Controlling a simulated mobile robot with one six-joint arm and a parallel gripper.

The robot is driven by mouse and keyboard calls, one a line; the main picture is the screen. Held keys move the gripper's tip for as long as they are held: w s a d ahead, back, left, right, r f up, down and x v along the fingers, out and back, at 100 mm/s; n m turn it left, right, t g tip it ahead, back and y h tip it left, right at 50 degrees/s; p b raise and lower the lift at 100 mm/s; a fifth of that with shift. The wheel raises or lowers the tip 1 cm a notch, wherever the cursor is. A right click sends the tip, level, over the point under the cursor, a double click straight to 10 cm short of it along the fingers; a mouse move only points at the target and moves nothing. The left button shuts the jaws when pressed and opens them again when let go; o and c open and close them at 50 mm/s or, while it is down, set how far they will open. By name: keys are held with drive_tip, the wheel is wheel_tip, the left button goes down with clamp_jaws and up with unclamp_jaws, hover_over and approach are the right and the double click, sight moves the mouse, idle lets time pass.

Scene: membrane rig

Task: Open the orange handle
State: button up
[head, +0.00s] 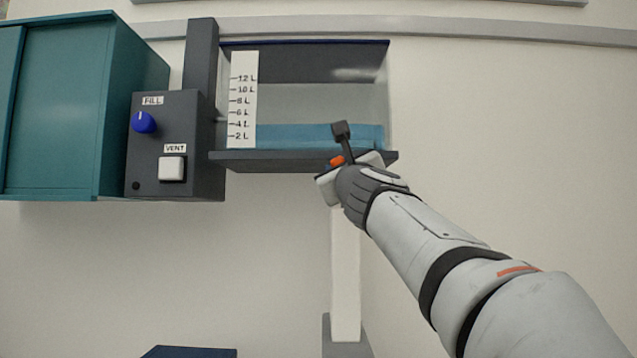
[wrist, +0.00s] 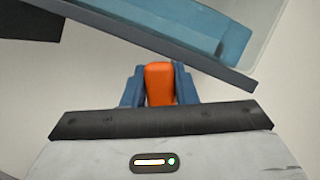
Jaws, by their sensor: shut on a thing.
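The orange handle (head: 337,160) shows as a small orange piece just under the right end of the tank's dark base in the head view, partly hidden by my gripper. In the wrist view the orange handle (wrist: 159,84) stands between two blue-grey fingers. My gripper (wrist: 159,88) is shut on it, one finger on each side. In the head view my gripper (head: 338,168) is at the handle, and my wrist hides most of the fingers. The clear tank (head: 320,100) holds a low layer of blue liquid (head: 290,137), near the 2 to 4 L marks.
A dark control box (head: 150,108) left of the tank carries a blue FILL knob (head: 144,122) and a white VENT button (head: 172,168). A teal cabinet (head: 60,110) stands further left. A pale post (head: 345,270) runs below the tank. Open wall lies to the right.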

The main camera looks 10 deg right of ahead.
drive_tip(key=shift+d+m+h+b, duration=0.2)
drive_tip(key=shift+m+h+b, duration=0.35)
drive_tip(key=shift+m, duration=0.5)
drive_tip(key=shift+d+m+h+b, duration=0.15)
drive_tip(key=shift+m+h+b, duration=0.4)
drive_tip(key=shift+m, duration=0.5)
drive_tip(key=shift+s+d+r+m+h+b, duration=0.15)
drive_tip(key=shift+m+h+b, duration=0.15)
drive_tip(key=shift+m, duration=0.4)
drive_tip(key=shift+w+d+f+m+h+b, duration=0.15)
drive_tip(key=shift+m+h+b, duration=0.15)
drive_tip(key=shift+m, duration=0.4)
drive_tip(key=shift+s+r, duration=0.1)
drive_tip(key=shift+r, duration=0.05)
drive_tip(key=o, duration=1)
drive_tip(key=b+v, duration=0.2)
drive_tip(key=v, duration=0.5)
drive_tip(key=shift+s+a+b, duration=0.1)
drive_tip(key=shift+s+b, duration=0.25)
drive_tip(key=shift+b, duration=0.05)
